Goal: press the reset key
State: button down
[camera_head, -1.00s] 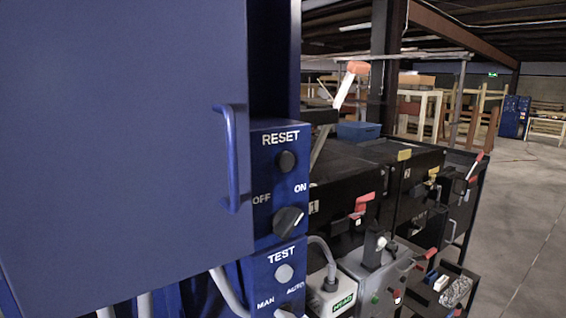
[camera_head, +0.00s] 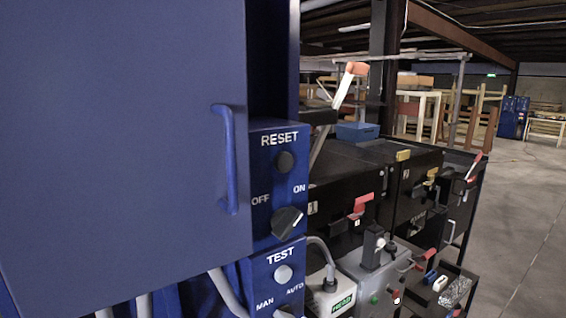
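The reset key is a round black button (camera_head: 286,161) below the white RESET lettering on a narrow blue control panel (camera_head: 262,180). It shows face-on in the head view, with nothing in front of it. Lower still, a pale round button (camera_head: 283,274) is under the TEST label, above MAN and AUTO markings. My gripper is not in view.
A large blue door (camera_head: 120,130) with a blue bar handle (camera_head: 229,160) fills the left, beside the panel. Black machine housings (camera_head: 350,185) stand to the right, with a grey box (camera_head: 375,275) lower down. Open concrete floor (camera_head: 520,210) lies at the far right.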

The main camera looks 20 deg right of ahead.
aim_at(283, 162)
jog(key=k+j, duration=0.15)
jog(key=j, duration=0.2)
jog(key=k+j+u, duration=0.15)
jog(key=j, duration=0.2)
jog(key=k+j, duration=0.1)
jog(key=j, duration=0.3)
jog(key=k+j+u, duration=0.1)
jog(key=j, duration=0.25)
jog(key=k+j, duration=0.1)
jog(key=j, duration=0.3)
jog(key=i+l, duration=0.4)
jog(key=u, duration=0.05)
